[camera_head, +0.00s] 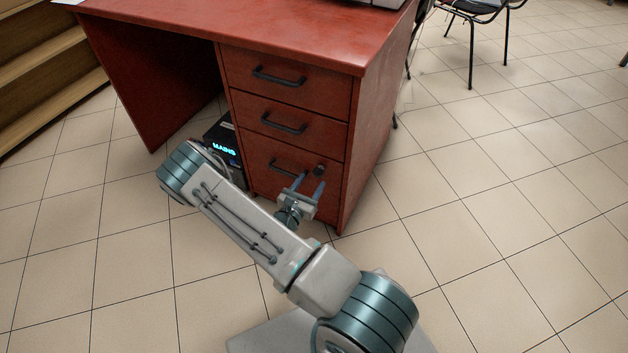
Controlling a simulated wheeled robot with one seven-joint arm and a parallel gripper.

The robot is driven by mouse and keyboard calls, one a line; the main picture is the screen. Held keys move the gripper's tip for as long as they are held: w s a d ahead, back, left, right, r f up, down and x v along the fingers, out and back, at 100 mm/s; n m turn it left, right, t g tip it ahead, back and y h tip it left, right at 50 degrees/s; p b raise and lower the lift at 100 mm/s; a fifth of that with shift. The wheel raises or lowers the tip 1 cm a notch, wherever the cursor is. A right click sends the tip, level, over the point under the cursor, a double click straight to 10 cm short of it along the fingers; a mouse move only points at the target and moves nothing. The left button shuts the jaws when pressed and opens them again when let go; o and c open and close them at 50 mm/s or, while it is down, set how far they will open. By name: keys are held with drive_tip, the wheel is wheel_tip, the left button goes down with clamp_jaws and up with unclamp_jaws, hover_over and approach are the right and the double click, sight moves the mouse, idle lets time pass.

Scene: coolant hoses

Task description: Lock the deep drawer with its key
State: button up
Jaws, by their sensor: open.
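The deep drawer (330,203) is the bottom and tallest front of the red-brown desk pedestal, and it looks shut. Its dark bar handle (284,168) is partly behind my gripper. A small dark knob-like piece (320,170) sits at the drawer's upper right, by the lock's place; I cannot tell whether it is the key or the lock alone. My gripper (310,181) is open in front of this drawer, its two blue-grey fingers pointing up toward the handle and the dark piece. I see nothing between the fingers. I cannot tell whether they touch anything.
Two shallower drawers (286,104) above look shut. A black box with a lit "MAINS" label (224,150) stands on the floor left of the pedestal, close to my arm. A wooden shelf (45,75) is at the left, a chair (480,15) at the back right. The tiled floor at right is clear.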

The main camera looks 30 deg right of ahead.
sight(316, 175)
drive_tip(key=shift+b+x, duration=0.3)
drive_tip(key=shift+x, duration=1.35)
drive_tip(key=c, duration=1)
